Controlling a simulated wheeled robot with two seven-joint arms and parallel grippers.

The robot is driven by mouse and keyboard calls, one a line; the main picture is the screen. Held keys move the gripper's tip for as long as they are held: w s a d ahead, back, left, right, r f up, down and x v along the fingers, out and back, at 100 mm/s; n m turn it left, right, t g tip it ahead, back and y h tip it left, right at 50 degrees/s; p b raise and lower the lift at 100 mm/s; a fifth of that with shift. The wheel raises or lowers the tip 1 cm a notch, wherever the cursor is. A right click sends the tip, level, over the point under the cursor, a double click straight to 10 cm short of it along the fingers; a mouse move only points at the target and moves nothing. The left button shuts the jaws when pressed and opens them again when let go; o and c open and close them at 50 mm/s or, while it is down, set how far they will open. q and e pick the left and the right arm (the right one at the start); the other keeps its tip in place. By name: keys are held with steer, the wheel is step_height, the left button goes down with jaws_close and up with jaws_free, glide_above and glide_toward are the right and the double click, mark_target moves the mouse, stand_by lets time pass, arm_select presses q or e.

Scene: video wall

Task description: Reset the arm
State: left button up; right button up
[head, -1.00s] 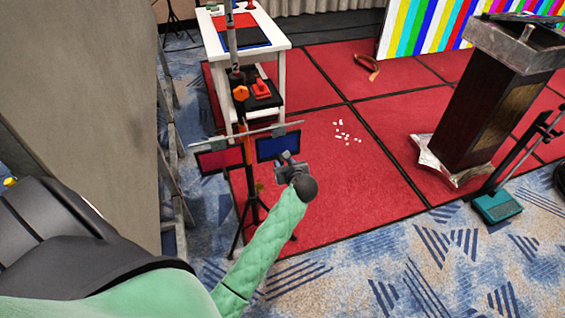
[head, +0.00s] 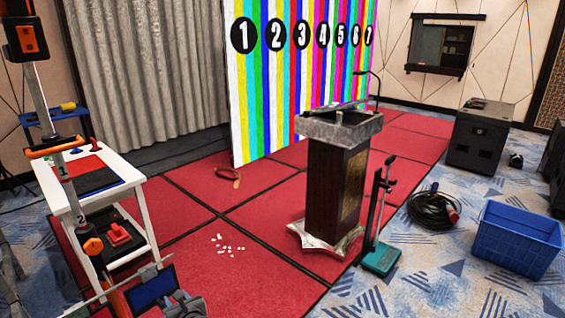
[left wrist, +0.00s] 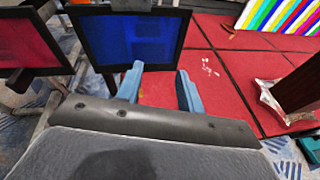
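My left gripper (left wrist: 160,88) shows in the left wrist view with two blue fingers apart and nothing between them. In the head view only part of my left gripper (head: 182,300) shows at the bottom edge, beside a blue panel (head: 150,288) on a stand. In the left wrist view the blue panel (left wrist: 132,38) lies just beyond the fingers and a red panel (left wrist: 30,42) is further left. Whether the gripper touches the blue panel cannot be told. My right gripper is in neither view.
A white table (head: 130,170) stands at left, near a pole stand. A dark lectern (head: 333,190) stands on the red carpet, with a teal-based stand (head: 382,257) beside it. A blue crate (head: 515,240) and coiled cable (head: 432,210) lie right. White bits (head: 228,246) litter the carpet.

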arm_select(q)
steer(key=w+d+r+m+t+h, duration=0.4)
steer(key=d+r+m+t+h, duration=0.55)
steer(key=m, duration=0.75)
steer(key=s+d+f+m+g+h, duration=0.1)
steer(key=s+d+m+g+h, duration=0.1)
steer(key=d+m+h, duration=0.45)
steer(key=s+d+m+g+h, duration=0.1)
steer(key=d+m+g+h, duration=0.25)
steer(key=d+m, duration=0.6)
steer(key=s+a+f+m+g+y, duration=0.1)
steer(key=s+f+m+g+y, duration=0.1)
steer(key=s+f+m+g, duration=0.45)
steer(key=s+a+f+m+g+y, duration=0.15)
steer(key=s+f+m, duration=0.3)
steer(key=f, duration=0.55)
steer(key=s+a+f+g+y, duration=0.2)
steer(key=s+f, duration=0.5)
steer(key=s, duration=0.6)
steer(key=s+a+f+g+y, duration=0.3)
steer(key=s+f, duration=0.5)
steer(key=s, duration=0.5)
steer(key=shift+a+m+g, duration=0.3)
steer(key=shift+a+g, duration=0.05)
steer(key=shift+g, duration=0.05)
